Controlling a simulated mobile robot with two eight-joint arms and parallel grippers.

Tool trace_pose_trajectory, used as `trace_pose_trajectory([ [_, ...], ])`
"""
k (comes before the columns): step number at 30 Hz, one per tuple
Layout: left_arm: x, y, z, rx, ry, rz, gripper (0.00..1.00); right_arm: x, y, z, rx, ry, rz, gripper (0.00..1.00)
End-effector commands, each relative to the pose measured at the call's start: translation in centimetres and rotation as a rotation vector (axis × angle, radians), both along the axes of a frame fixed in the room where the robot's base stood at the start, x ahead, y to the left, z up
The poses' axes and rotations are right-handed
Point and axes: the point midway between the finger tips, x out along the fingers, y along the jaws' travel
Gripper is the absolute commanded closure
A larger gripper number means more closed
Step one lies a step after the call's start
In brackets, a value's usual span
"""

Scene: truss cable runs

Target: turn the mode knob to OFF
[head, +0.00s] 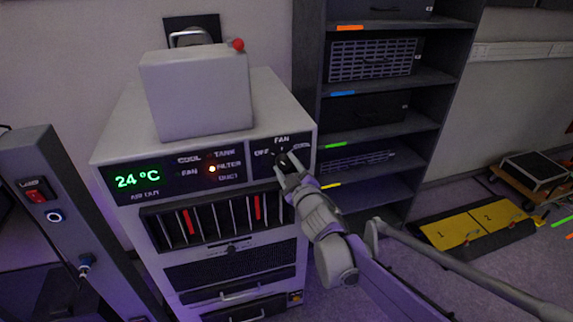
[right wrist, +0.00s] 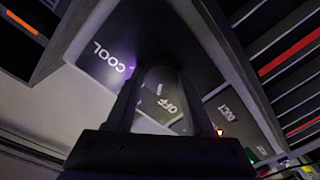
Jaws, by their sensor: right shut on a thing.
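The mode knob (head: 283,160) is a dark dial on the front panel of the grey cabinet, with labels OFF to its left, FAN above and COOL to its right. My right gripper (head: 287,171) reaches it from the front and is shut on it. In the right wrist view the knob (right wrist: 160,84) sits between the two fingers (right wrist: 157,90), with a short white mark on it. I cannot tell for sure which label the mark points to. My left gripper is not in view.
The cabinet's green display (head: 138,180) reads 24 °C; an amber light (head: 212,169) glows by FILTER. Slotted filters (head: 220,218) sit below the panel. A grey box (head: 197,90) stands on top. A dark shelf (head: 385,140) is close on the right, a post with a red switch (head: 37,191) at left.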

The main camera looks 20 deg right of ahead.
Motion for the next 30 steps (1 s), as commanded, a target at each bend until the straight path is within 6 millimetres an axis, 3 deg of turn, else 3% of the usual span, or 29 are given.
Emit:
trace_pose_trajectory([
  [12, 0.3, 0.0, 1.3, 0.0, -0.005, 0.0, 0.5, 0.0, 0.1, 0.1, -0.229, -0.008, 0.001, 1.0],
  [30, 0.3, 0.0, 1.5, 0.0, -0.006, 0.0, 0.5, 0.0, 0.1, 0.0, -0.278, -0.009, 0.001, 1.0],
])
